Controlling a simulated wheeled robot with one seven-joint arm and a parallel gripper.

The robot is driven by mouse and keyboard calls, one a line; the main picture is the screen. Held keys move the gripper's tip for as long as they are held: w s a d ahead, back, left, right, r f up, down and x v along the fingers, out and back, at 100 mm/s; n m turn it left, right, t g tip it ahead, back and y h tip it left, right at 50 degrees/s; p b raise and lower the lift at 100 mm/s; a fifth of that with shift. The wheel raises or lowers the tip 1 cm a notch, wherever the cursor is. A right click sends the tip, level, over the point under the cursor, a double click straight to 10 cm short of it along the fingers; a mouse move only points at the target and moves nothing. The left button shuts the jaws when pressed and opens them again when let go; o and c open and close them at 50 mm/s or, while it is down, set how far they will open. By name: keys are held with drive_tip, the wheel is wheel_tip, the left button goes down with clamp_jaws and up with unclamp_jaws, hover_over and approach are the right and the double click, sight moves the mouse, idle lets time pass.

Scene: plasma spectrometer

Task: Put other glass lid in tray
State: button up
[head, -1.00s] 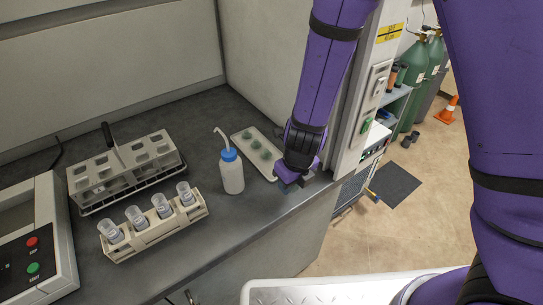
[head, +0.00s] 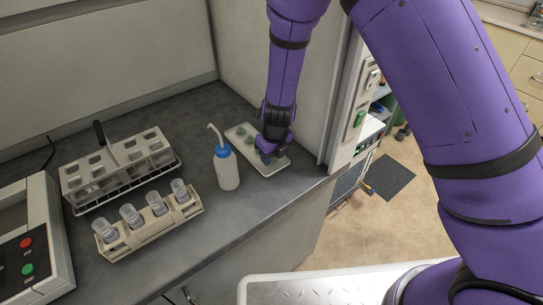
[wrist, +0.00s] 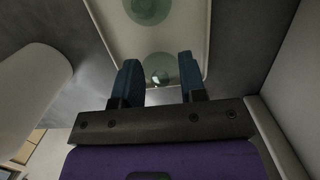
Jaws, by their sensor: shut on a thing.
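The tray (head: 277,167) is a pale, shallow, long dish on the dark bench, to the right of the wash bottle. Pale green, round glass lids lie in it; two show in the head view, a far one (head: 239,130) and a nearer one (head: 249,140). My gripper (head: 268,158) points down over the tray's near half and hides part of it. In the wrist view its two blue fingers stand apart, with a clear green glass lid (wrist: 157,68) between their tips. It is shut on this lid, at tray level. Another lid (wrist: 149,6) lies beyond. Whether the held lid touches the tray is unclear.
A wash bottle (head: 227,170) with a blue cap stands close left of the tray. A rack with several capped vials (head: 157,206) and a larger rack (head: 112,172) stand further left. A wall rises close on the right. The bench front between rack and edge is clear.

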sight(275, 163)
drive_tip(key=shift+f, duration=0.3)
drive_tip(key=shift+f, duration=0.15)
drive_tip(key=o, duration=0.9)
drive_tip(key=r, duration=0.4)
drive_tip(key=s+r, duration=0.1)
drive_tip(key=r, duration=0.3)
drive_tip(key=d+r, duration=0.1)
drive_tip(key=r, duration=0.3)
drive_tip(key=shift+s+r, duration=0.1)
drive_tip(key=shift+s, duration=0.15)
